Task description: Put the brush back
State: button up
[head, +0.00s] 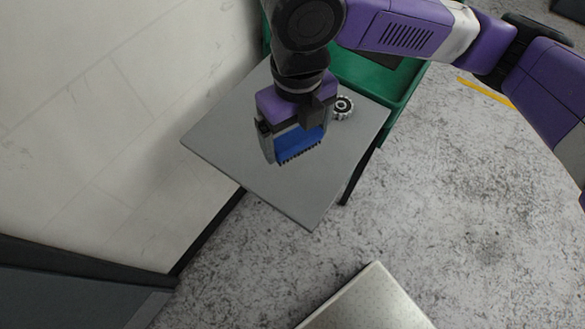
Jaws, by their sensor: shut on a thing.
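A blue brush (299,146) with dark bristles along its lower edge is in the head view, over the grey table top. My gripper (293,143) points down and is shut on the brush. The bristles face down toward the table; I cannot tell whether they touch it. The upper part of the brush is hidden by my gripper.
The grey table (220,150) stands against a pale wall. A small toothed metal wheel (343,107) lies on it, just right of my gripper. A green crate (402,88) is behind the table. A pale, speckled panel (366,304) is at the bottom. The front left of the table is bare.

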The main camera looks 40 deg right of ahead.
aim_at(296, 146)
notch_tip(296, 146, down, 15)
jog(key=shift+f+p, duration=0.1)
jog(key=shift+p, duration=0.5)
jog(key=shift+f, duration=0.15)
jog(key=o, duration=0.9)
notch_tip(296, 146, up, 12)
jog(key=shift+r+b, duration=0.2)
jog(key=shift+b, duration=0.3)
